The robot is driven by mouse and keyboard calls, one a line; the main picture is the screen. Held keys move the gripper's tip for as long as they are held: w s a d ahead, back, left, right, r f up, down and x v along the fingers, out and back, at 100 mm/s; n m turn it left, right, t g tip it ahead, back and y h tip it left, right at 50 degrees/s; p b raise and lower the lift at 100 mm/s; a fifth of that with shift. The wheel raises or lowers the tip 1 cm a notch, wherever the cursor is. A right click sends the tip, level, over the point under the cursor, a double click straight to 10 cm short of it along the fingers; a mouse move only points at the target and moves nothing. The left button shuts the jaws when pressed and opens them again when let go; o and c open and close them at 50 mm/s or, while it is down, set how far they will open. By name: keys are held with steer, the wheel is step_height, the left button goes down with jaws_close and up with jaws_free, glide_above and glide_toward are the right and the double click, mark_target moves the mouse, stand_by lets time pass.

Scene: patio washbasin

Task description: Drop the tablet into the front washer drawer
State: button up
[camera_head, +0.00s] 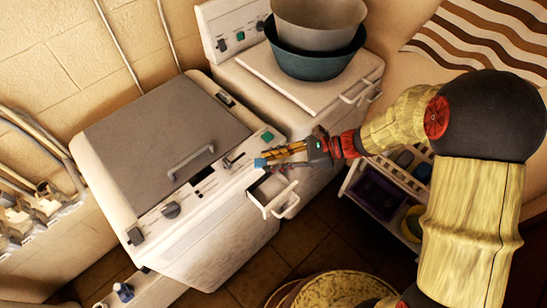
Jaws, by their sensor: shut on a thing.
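The front washer (205,215) is white with a grey lid. Its small white drawer (284,204) is pulled out at the front right, showing its hollow and a loop handle. My gripper (268,159) reaches in from the right, just above and behind the open drawer, near the washer's front top edge. It is shut on a small blue tablet (260,162) at its fingertips. The tablet appears above the drawer's inner end; the exact height gap is hard to tell. The fingers partly hide the tablet and the washer's edge.
A second white washer (255,92) stands behind, bearing a teal basin (312,62) with a grey basin (320,18) inside. Its own handle (360,92) juts out at right. A white shelf rack with a purple bin (376,195) stands under my arm.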

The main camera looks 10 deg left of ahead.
step_height(320, 180, down, 6)
steer(key=b, duration=0.5)
steer(key=shift+r, duration=0.15)
jaws_close()
steer(key=o, duration=1.1)
jaws_free()
steer(key=v, duration=1.2)
